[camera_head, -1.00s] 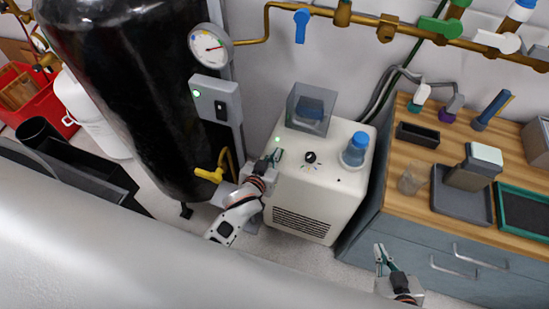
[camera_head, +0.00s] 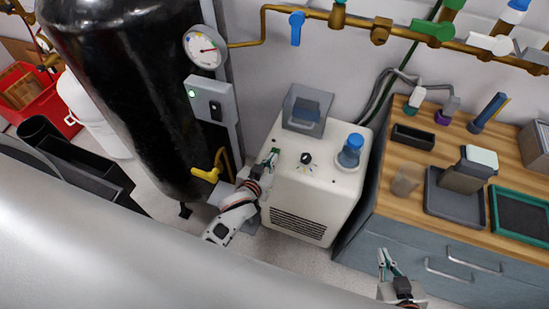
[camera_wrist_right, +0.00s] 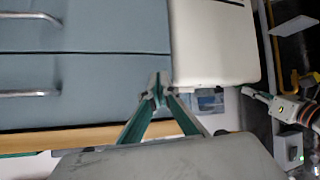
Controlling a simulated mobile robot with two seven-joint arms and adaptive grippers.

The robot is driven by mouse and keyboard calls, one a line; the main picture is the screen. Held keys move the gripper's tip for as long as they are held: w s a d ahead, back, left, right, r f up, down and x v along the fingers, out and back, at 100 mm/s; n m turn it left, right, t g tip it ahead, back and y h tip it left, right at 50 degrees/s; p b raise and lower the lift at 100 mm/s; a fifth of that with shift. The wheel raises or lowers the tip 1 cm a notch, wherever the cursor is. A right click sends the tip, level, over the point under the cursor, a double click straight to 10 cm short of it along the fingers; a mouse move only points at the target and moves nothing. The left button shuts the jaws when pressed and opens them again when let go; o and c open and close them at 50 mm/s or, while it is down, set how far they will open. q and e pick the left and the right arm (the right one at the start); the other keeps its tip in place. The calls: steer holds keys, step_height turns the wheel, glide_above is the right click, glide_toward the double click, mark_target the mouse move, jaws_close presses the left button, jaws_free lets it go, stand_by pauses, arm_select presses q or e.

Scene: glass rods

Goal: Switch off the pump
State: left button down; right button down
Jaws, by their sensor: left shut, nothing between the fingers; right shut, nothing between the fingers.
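A cream box-shaped unit (camera_head: 310,205) with front vents stands on the floor mid-view. Its top has a black knob (camera_head: 306,158), a clear grey cover (camera_head: 307,110) and a blue-capped bottle (camera_head: 350,151). A grey switch box (camera_head: 210,100) with a lit green lamp and black switch is beside the black tank. I cannot tell which is the pump's own switch. My left gripper (camera_head: 273,157) is shut and empty at the unit's top left edge, left of the knob; contact is unclear. My right gripper (camera_head: 388,260) is shut and empty before the drawers, and shows in the right wrist view (camera_wrist_right: 157,85).
The black tank (camera_head: 115,90) with a gauge (camera_head: 205,47) and yellow-handled valve (camera_head: 206,174) stands left. A wooden-topped bench (camera_head: 400,210) with trays and bottles stands right. Brass pipes run along the wall. A red crate (camera_head: 40,100) is far left.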

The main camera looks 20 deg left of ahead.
arm_select(q)
steer(key=shift+a, duration=0.35)
steer(key=shift+r, duration=0.1)
steer(key=shift+r+p, duration=0.65)
steer(key=shift+p, duration=0.25)
steer(key=shift+d, duration=0.1)
arm_select(e)
steer(key=shift+a+r, duration=0.25)
steer(key=shift+r, duration=0.25)
steer(key=shift+a+r, duration=0.2)
steer(key=shift+r, duration=0.3)
